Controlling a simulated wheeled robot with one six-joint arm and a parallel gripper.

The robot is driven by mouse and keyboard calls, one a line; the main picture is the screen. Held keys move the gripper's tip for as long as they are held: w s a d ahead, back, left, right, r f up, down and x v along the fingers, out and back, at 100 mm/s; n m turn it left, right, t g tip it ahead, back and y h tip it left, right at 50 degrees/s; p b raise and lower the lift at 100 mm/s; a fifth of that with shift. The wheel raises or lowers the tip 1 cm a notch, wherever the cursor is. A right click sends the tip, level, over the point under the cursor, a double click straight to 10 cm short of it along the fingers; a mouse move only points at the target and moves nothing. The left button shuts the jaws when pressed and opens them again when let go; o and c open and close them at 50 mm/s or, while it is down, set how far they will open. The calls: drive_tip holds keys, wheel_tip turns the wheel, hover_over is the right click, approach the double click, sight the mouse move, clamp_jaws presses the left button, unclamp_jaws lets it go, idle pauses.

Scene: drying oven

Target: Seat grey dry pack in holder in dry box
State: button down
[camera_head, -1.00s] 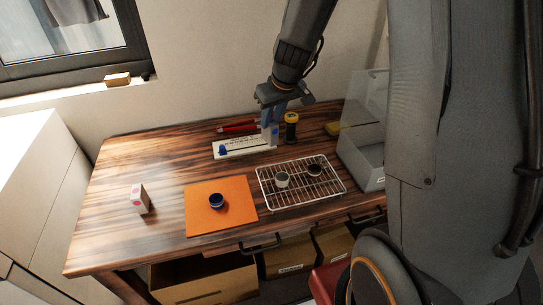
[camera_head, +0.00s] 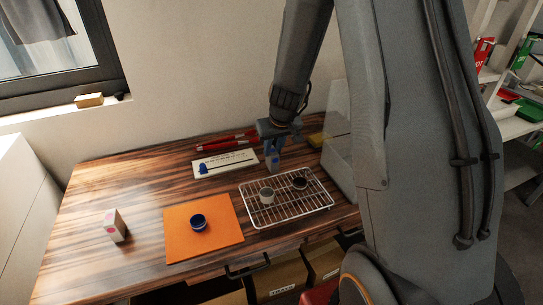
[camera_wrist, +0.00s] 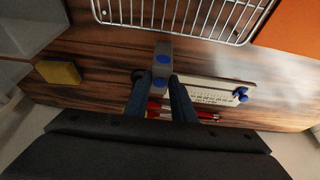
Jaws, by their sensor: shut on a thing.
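The grey dry pack (camera_head: 273,161) is a small upright block with blue round spots. My gripper (camera_head: 272,148) is shut on it, behind the wire rack and to the right of the white marked board. In the wrist view the pack (camera_wrist: 163,50) shows between the two blue-grey fingers (camera_wrist: 161,82). The clear dry box (camera_head: 338,150) stands at the right end of the table, partly hidden by my arm. Part of a grey box-like body (camera_wrist: 30,35) shows at the upper left of the wrist view. I cannot see the holder.
The wire rack (camera_head: 250,206) carries a light cup and a dark cup. An orange mat (camera_head: 180,240) holds a blue cup. A white board (camera_head: 230,163) with a blue knob, red tools (camera_head: 222,142) and a yellow block (camera_wrist: 58,72) lie near. A small carton (camera_head: 116,226) stands left.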

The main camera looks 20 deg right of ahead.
drive_tip(key=shift+f+b, duration=0.45)
drive_tip(key=shift+f, duration=0.55)
drive_tip(key=shift+f, duration=0.2)
drive_tip(key=c, duration=1.5)
unclamp_jaws()
drive_tip(key=shift+r, duration=0.2)
